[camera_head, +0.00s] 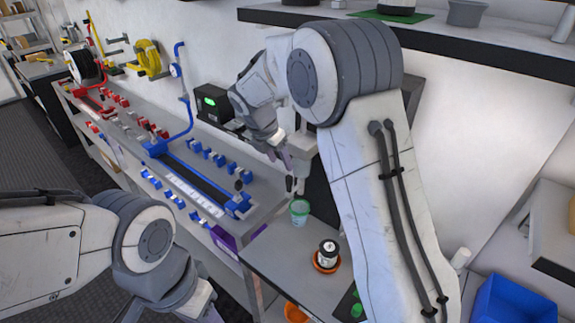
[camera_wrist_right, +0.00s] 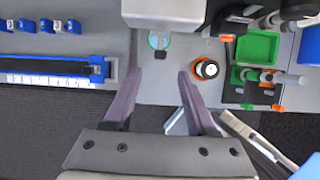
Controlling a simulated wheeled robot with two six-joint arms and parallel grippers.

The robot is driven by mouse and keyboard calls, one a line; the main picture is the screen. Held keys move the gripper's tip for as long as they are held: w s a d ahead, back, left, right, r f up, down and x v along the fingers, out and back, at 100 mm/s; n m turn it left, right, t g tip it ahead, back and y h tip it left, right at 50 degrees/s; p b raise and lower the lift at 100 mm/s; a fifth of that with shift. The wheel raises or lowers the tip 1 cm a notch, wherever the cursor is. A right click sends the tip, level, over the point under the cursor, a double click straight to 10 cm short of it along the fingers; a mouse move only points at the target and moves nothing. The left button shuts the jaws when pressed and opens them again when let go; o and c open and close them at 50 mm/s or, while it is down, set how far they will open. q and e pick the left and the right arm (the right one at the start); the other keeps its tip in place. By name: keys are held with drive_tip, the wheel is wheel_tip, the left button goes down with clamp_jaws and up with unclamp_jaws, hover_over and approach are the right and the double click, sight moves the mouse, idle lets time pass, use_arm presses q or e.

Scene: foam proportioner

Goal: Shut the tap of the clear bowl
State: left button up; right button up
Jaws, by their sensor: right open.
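My right gripper (camera_head: 284,170) is open beside a pale fixture (camera_head: 303,145) against the wall, and its fingers are partly hidden by my own wrist. In the right wrist view the spread purple-grey fingers (camera_wrist_right: 159,78) have nothing between them. A clear cup with a green rim (camera_head: 299,211) stands on the bench below the fixture; it also shows beyond the fingertips in the right wrist view (camera_wrist_right: 159,38). A small dark part (camera_wrist_right: 160,55) shows at its near edge.
A black-and-white jar (camera_head: 327,254) sits in an orange ring right of the cup. A green tray (camera_wrist_right: 257,47) and orange-handled parts lie further right. A blue bin (camera_head: 513,302) is at lower right. A long bench with blue and red fittings (camera_head: 205,180) runs left.

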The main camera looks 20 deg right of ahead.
sight(288, 177)
drive_tip(key=p+x, duration=0.2)
drive_tip(key=x, duration=0.8)
drive_tip(key=shift+w+d+f+p, duration=0.15)
drive_tip(key=shift+d+p, duration=0.05)
drive_tip(key=shift+p, duration=0.1)
clamp_jaws()
idle(1.0)
